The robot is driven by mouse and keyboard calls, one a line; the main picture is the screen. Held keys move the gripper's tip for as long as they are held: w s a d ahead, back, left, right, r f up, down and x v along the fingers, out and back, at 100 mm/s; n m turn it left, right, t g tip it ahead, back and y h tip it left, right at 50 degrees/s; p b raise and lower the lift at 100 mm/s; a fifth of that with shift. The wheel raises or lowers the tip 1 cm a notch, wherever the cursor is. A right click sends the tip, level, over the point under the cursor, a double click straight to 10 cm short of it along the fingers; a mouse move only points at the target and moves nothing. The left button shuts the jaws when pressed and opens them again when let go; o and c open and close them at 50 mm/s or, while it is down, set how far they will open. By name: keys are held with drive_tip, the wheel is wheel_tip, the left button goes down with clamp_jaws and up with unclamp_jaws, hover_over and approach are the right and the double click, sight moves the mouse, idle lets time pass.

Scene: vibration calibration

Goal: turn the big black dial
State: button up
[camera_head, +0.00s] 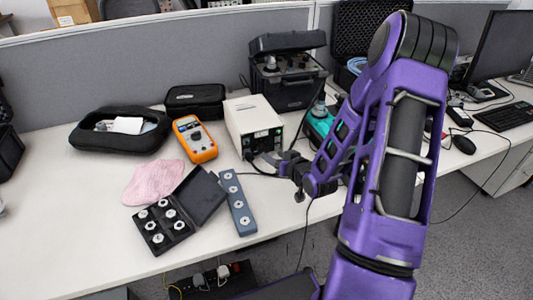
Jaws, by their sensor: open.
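An orange multimeter (195,139) lies on the white table left of centre, with a round dark dial (196,136) on its face. A white box-shaped instrument (252,124) stands to its right, with small dark controls on its front that are too small to make out. I cannot tell for sure which dial is the big black one. My gripper (291,171) is black, open, and just in front of the white instrument's lower right corner, apart from the multimeter. Its fingertips are small and partly lost against dark cables, and I see nothing held.
An open black case with round weights (164,229), a grey-blue strip (236,203) and a pink cloth (155,182) lie at front left. An open black equipment case (285,88) stands behind. A teal device (319,124) is partly behind my purple arm. Cables run near my gripper.

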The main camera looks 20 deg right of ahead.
sight(265, 150)
drive_tip(key=x, duration=0.6)
drive_tip(key=shift+w, duration=0.15)
drive_tip(key=shift+c, duration=0.3)
clamp_jaws()
